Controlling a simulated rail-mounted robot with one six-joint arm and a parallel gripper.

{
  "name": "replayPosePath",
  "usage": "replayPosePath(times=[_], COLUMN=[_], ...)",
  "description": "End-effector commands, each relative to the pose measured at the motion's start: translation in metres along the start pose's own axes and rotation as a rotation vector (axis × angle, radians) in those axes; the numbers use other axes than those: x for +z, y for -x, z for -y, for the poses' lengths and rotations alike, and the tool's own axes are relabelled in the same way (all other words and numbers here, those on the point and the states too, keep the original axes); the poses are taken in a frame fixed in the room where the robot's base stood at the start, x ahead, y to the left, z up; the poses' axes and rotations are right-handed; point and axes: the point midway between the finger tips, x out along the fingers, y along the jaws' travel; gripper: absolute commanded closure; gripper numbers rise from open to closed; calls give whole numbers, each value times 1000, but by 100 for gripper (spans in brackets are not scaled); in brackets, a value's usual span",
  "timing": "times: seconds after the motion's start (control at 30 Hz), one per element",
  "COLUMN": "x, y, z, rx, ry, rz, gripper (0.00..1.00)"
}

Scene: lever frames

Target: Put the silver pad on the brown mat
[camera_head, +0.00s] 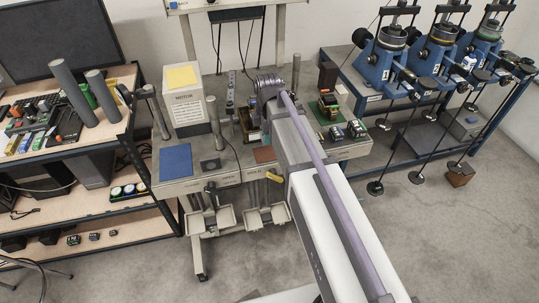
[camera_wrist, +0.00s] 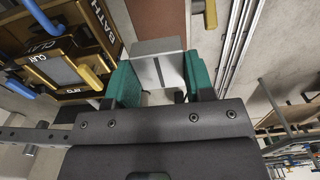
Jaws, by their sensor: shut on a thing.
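My gripper (camera_wrist: 160,75) has green finger pads and is shut on a silver-grey block, the silver pad (camera_wrist: 157,47), in the wrist view. The brown mat (camera_wrist: 158,17) shows just beyond the pad, at the top of the wrist view. I cannot tell whether the pad touches anything below it. In the head view the brown mat (camera_head: 264,154) lies on the grey bench, partly beside my arm. My gripper and the pad are hard to make out there, as my arm covers that area.
A blue mat (camera_head: 176,161) and a dark grey square (camera_head: 210,164) lie on the bench left of the brown mat. A box with a yellow top (camera_head: 182,76) stands behind them. Frames labelled CLAY (camera_wrist: 62,66), with yellow handles, are close left in the wrist view.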

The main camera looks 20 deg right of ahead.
Motion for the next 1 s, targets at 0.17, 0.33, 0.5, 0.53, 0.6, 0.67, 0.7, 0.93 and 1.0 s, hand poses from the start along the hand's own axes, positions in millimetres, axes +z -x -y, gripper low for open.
replayPosePath(times=[0.17, 0.33, 0.5, 0.53, 0.6, 0.67, 0.7, 0.93, 1.0], x=[0, 0, 0, 0, 0, 0, 0, 0, 0], y=[-31, -50, -69, -67, -64, -64, -65, -67, -67], z=[0, 0, 0, 0, 0, 0, 0, 0, 0], rx=[0, 0, 0, 0, 0, 0, 0, 0, 0], ry=[0, 0, 0, 0, 0, 0, 0, 0, 0], rz=[0, 0, 0, 0, 0, 0, 0, 0, 0], gripper=[88, 88, 88, 88, 88, 88, 88, 41, 34])
